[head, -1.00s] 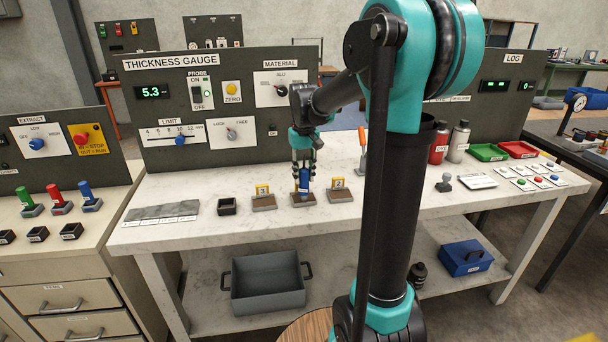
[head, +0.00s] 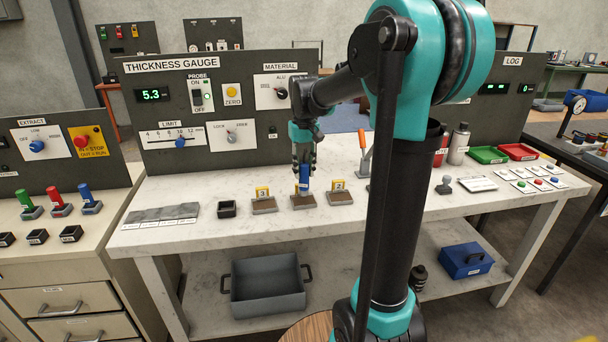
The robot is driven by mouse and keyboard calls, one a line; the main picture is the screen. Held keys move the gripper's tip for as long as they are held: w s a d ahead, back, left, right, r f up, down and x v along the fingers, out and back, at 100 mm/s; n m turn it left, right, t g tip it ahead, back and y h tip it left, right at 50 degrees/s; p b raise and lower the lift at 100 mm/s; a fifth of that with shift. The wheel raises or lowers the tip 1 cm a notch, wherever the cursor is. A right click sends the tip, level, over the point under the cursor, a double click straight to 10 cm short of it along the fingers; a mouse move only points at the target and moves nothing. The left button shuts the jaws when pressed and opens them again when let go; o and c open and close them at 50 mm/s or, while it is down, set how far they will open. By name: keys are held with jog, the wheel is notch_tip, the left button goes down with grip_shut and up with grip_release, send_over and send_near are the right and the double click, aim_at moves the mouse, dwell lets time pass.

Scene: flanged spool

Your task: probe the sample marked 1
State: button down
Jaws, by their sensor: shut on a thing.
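My gripper (head: 304,170) points down over the gauge bench. It is shut on a blue probe (head: 304,181), which is upright over the middle sample block (head: 303,201). I cannot tell whether the probe tip touches that block. The middle block's number is hidden behind the probe. The sample marked 3 (head: 264,206) sits to its left and the sample marked 2 (head: 340,198) to its right, both with yellow tags. The gauge display (head: 152,95) reads 5.3. The PROBE switch (head: 202,96) has a lit green lamp beside it.
A small black holder (head: 227,209) and a grey slab (head: 163,212) are on the bench's left. Green (head: 488,155) and red (head: 518,151) trays are at the right.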

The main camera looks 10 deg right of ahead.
jog(key=shift+r, duration=2.05)
jog(key=shift+d, duration=0.7)
jog(key=shift+a, duration=0.1)
